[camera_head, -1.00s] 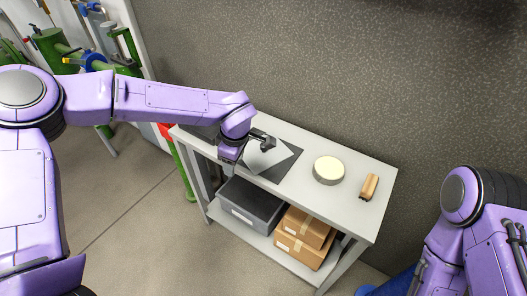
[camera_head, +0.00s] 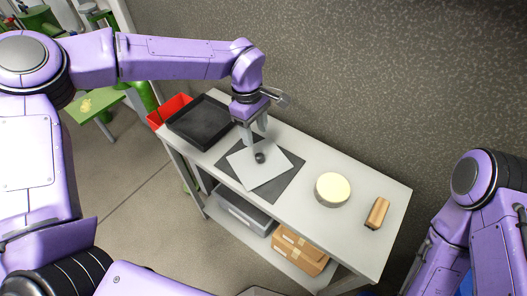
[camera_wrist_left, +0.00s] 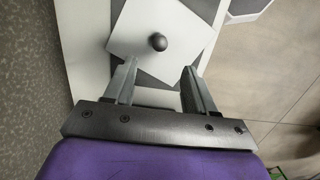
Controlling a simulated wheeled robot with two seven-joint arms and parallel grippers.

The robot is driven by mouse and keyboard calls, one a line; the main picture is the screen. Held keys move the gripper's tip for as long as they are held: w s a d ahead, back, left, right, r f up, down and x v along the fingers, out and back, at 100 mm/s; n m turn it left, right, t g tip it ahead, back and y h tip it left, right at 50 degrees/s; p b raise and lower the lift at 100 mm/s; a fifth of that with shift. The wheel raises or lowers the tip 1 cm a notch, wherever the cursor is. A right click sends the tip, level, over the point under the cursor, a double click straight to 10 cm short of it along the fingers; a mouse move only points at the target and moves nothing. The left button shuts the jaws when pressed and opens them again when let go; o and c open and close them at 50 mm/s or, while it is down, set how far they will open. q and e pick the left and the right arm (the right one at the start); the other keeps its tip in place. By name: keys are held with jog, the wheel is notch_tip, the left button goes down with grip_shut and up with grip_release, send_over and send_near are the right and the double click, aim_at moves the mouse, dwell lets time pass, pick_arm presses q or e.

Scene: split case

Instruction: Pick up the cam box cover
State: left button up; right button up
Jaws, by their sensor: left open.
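The cam box cover (camera_head: 252,174) is a light grey square plate with a dark round knob (camera_head: 260,158) on top. It lies turned at an angle on a dark grey mat (camera_head: 289,187) on the table. My left gripper (camera_head: 256,137) is open and empty, pointing down above the far side of the cover, close to the knob. In the left wrist view the cover (camera_wrist_left: 190,38) and its knob lie ahead of the two open fingers (camera_wrist_left: 160,84), not between them. My right arm shows at the right edge; its gripper is out of view.
A black tray (camera_head: 199,123) and a red bin (camera_head: 168,108) are at the table's left end. A round cream-topped tin (camera_head: 332,189) and a wooden-looking block (camera_head: 377,213) lie to the right. A grey bin (camera_head: 243,212) and cardboard boxes (camera_head: 300,253) sit on the lower shelf.

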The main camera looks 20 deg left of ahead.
aim_at(259, 156)
pick_arm(q)
jog(key=f, duration=0.1)
jog(key=s+f, duration=0.1)
jog(key=f, duration=0.1)
jog(key=shift+d+f, duration=0.2)
jog(key=shift+f, duration=0.1)
jog(key=f, duration=0.1)
jog(key=f+p, duration=0.1)
jog(key=f, duration=0.1)
jog(key=f+p, duration=0.1)
jog(key=f, duration=0.1)
jog(key=shift+w+d+f, duration=0.2)
jog(key=shift+w+d, duration=0.1)
jog(key=shift+d, duration=0.05)
grip_shut()
pick_arm(e)
jog(key=shift+s+r, duration=0.2)
jog(key=shift+r, duration=0.85)
